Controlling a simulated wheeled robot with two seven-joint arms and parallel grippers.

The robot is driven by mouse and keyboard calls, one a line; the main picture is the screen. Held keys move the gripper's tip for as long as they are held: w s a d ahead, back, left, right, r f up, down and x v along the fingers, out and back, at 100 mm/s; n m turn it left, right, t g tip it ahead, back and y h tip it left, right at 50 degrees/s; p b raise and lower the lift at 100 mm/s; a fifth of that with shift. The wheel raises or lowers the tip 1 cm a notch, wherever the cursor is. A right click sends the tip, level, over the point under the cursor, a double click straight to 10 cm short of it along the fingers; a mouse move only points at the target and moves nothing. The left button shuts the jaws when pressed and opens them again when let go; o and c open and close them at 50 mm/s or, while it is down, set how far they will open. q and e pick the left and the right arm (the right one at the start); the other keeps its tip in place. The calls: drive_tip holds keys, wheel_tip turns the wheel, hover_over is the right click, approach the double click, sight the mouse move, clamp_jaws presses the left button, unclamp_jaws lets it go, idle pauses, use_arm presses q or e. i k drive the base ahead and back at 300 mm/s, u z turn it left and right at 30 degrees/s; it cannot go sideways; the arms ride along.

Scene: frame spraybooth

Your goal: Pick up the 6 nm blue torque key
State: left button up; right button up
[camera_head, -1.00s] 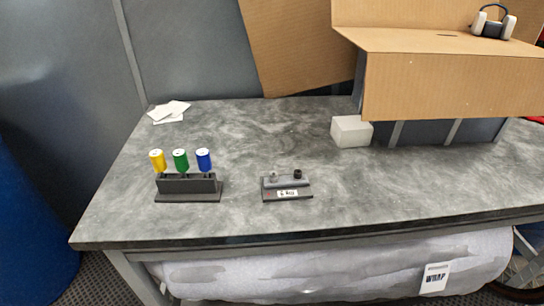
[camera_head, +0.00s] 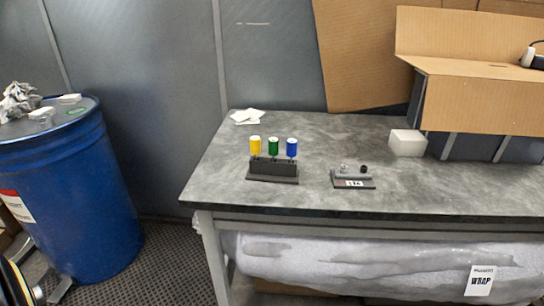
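The blue torque key (camera_head: 292,148) stands upright at the right end of a black holder (camera_head: 273,172) on the grey workbench. A green key (camera_head: 273,147) stands in the middle and a yellow key (camera_head: 255,145) at the left end. The markings on the keys are too small to read. Neither of my grippers is in view.
A small dark fixture (camera_head: 353,178) with a white label sits right of the holder on the workbench (camera_head: 325,139). A white block (camera_head: 407,143) and an open cardboard box (camera_head: 470,95) stand farther right. White papers (camera_head: 248,117) lie behind. A blue drum (camera_head: 75,190) stands left, apart from the bench.

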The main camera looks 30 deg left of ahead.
sight(291, 144)
drive_tip(key=u, duration=0.85)
drive_tip(key=i, duration=0.25)
drive_tip(key=u, duration=0.1)
